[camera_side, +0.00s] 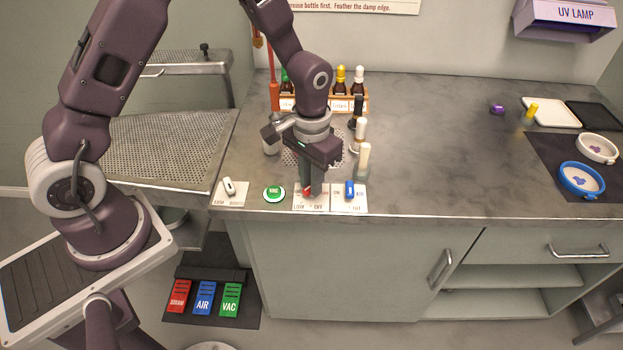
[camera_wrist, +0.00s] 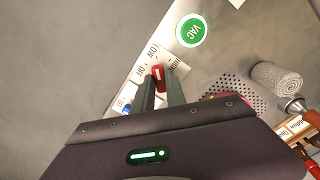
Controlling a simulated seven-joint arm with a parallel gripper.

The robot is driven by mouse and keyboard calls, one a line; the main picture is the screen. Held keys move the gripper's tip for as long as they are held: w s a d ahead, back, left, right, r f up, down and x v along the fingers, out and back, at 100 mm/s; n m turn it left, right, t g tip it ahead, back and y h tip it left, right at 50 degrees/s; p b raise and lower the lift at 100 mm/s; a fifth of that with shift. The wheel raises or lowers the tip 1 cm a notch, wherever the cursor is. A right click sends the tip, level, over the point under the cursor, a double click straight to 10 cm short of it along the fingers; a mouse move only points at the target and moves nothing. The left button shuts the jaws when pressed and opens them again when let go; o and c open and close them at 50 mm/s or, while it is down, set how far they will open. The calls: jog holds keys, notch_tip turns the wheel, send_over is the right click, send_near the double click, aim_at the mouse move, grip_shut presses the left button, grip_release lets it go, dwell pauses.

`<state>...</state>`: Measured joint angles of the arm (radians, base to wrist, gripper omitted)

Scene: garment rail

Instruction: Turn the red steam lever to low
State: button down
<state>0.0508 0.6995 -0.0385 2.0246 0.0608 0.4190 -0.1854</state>
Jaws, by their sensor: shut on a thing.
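The red steam lever (camera_side: 307,190) stands on a white plate (camera_side: 311,204) near the counter's front edge, with LOW and OFF printed along the plate's front. My gripper (camera_side: 313,187) points down over it, its fingers partly hiding the lever. In the wrist view the red lever (camera_wrist: 158,73) sits between the two fingertips (camera_wrist: 160,84), which are shut on it. LOW, OFF and another partly hidden label surround it there. Which mark the lever points at is hard to tell.
A blue lever (camera_side: 350,190) on its own plate stands close on the right. Bottles (camera_side: 361,155) stand just behind on the right. The counter's right middle is clear.

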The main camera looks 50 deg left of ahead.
jog(key=shift+m, duration=0.3)
jog(key=c, duration=1.4)
grip_release()
jog(key=shift+o, duration=0.2)
notch_tip(320, 180, up, 7)
jog(key=shift+r, duration=0.1)
